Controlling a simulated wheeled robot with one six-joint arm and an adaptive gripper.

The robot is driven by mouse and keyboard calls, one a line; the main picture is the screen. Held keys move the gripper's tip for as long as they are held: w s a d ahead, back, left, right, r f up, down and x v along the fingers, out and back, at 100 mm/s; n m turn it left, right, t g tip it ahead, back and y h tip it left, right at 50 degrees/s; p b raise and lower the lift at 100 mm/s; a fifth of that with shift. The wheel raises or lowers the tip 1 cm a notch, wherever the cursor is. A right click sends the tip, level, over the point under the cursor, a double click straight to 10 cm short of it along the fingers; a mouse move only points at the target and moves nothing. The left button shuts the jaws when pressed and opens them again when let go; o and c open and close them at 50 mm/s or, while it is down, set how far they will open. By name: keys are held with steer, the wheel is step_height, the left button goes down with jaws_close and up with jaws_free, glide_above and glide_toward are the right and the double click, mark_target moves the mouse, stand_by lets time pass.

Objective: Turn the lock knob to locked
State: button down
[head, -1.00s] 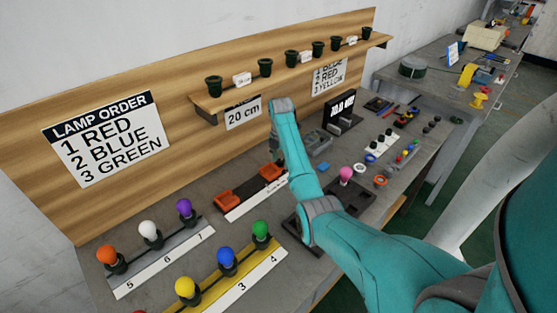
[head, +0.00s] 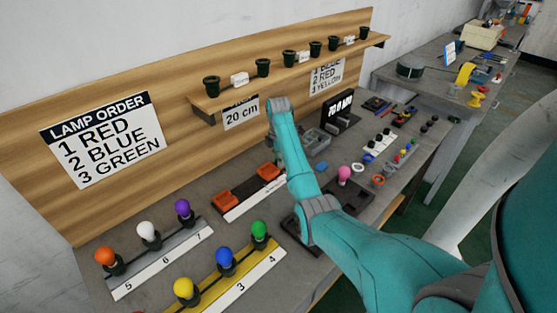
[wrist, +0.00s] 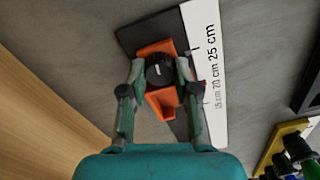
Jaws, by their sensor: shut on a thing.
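The lock knob (wrist: 158,70) is black with a white mark on top and sits among the orange blocks (wrist: 162,104) of a dark fixture (wrist: 142,32). In the wrist view my gripper (wrist: 159,76) has its two fingers on either side of the knob, closed on it. The white mark runs roughly up and down in the wrist picture. In the head view the orange blocks (head: 226,199) show left of my arm; my arm hides the knob and fingertips.
A white scale strip (wrist: 209,75) marked in cm runs beside the fixture. Lamp racks with coloured bulbs stand nearer, including a yellow one (head: 245,284). A board with a "20 cm" sign (head: 241,113) and a shelf rises behind.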

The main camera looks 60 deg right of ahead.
steer(key=c, duration=0.8)
jaws_free()
steer(key=shift+c, duration=0.2)
